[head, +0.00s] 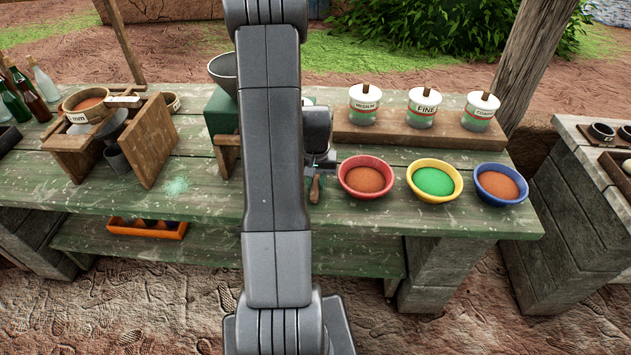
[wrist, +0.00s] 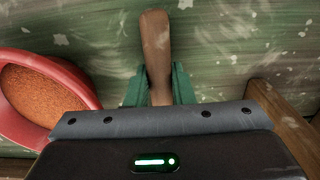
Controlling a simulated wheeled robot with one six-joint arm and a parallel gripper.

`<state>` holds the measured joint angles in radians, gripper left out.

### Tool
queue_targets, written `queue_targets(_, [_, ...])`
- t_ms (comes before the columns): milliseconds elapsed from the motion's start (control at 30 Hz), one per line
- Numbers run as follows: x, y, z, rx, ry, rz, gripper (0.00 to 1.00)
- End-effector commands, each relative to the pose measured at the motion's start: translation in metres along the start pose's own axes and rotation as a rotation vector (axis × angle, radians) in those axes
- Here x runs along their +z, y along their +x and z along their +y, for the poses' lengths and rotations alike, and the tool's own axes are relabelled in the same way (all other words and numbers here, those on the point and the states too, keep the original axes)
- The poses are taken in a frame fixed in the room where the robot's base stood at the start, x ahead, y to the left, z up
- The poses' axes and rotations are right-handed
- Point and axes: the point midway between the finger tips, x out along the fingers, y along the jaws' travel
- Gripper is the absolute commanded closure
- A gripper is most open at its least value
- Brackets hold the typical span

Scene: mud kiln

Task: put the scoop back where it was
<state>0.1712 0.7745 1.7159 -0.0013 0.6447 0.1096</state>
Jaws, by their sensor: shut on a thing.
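The scoop shows as a brown wooden handle (wrist: 155,42) in the wrist view. My gripper (wrist: 159,84) is shut on this handle, one green finger on each side. The rest of the scoop is hidden behind the gripper body. In the head view the handle (head: 315,188) shows small below my gripper (head: 312,172), just left of the red bowl (head: 367,177). The handle is over the green worktop (head: 205,200); I cannot tell whether it touches it.
A yellow-rimmed bowl (head: 434,180) of green powder and a blue bowl (head: 501,184) stand to the right. Several lidded jars, one a jar marked FINE (head: 422,107), stand on a wooden ledge (head: 395,134) behind. A wooden stand (head: 157,138) is at left. My arm hides the middle.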

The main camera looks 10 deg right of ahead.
Motion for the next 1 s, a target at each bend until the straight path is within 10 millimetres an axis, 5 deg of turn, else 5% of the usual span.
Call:
queue_targets(33, [0.0,0.002,0.0,0.0,0.0,0.0,1.0])
queue_targets(67, [0.0,0.001,0.0,0.0,0.0,0.0,0.75])
queue_targets(100, [0.0,0.001,0.0,0.0,0.0,0.0,0.67])
queue_targets(200, [0.0,0.001,0.0,0.0,0.0,0.0,0.53])
queue_targets(633, [-0.001,-0.011,0.0,0.0,0.0,0.003,0.53])
queue_targets(1000, [-0.001,-0.084,0.0,-0.001,0.0,0.006,0.53])
